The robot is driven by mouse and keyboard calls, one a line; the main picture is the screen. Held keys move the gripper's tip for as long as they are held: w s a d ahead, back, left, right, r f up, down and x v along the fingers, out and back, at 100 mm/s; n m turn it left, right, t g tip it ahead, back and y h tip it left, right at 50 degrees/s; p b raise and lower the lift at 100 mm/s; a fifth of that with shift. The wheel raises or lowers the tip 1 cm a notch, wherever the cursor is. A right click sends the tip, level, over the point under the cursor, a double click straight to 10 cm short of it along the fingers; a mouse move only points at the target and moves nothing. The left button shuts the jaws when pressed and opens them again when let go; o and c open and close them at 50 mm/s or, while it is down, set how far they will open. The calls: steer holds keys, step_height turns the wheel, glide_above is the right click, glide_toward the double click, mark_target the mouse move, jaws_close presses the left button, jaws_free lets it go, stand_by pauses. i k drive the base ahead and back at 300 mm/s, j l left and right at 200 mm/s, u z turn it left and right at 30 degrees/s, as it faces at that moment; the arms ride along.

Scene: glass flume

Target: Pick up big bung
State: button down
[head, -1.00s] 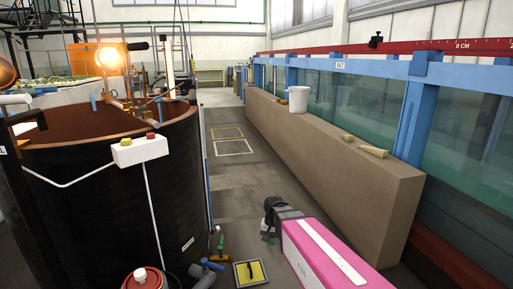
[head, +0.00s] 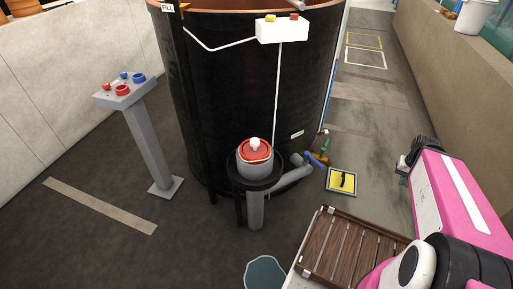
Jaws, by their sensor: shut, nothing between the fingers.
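A red round plug with a white knob (head: 256,149) looks like the big bung. It sits on top of a grey upright pipe (head: 256,206), within a black ring, in front of the black tank. My pink arm comes in from the lower right. The dark end at its far tip, my gripper (head: 404,168), is small in view. It is shut and empty, well to the right of the plug and apart from it.
The black tank (head: 245,90) stands behind the plug. A grey pedestal (head: 150,140) with red and blue knobs is on the left. A yellow floor plate (head: 342,182), a slatted wooden deck (head: 350,250) and a grey-blue bucket (head: 265,273) are on the right and in front.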

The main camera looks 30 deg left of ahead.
mark_target(254, 149)
steer(key=k+l+u, duration=0.15)
steer(key=u, duration=1.45)
steer(key=k+j+u, duration=0.1)
steer(key=k+u, duration=0.15)
steer(key=k, duration=0.1)
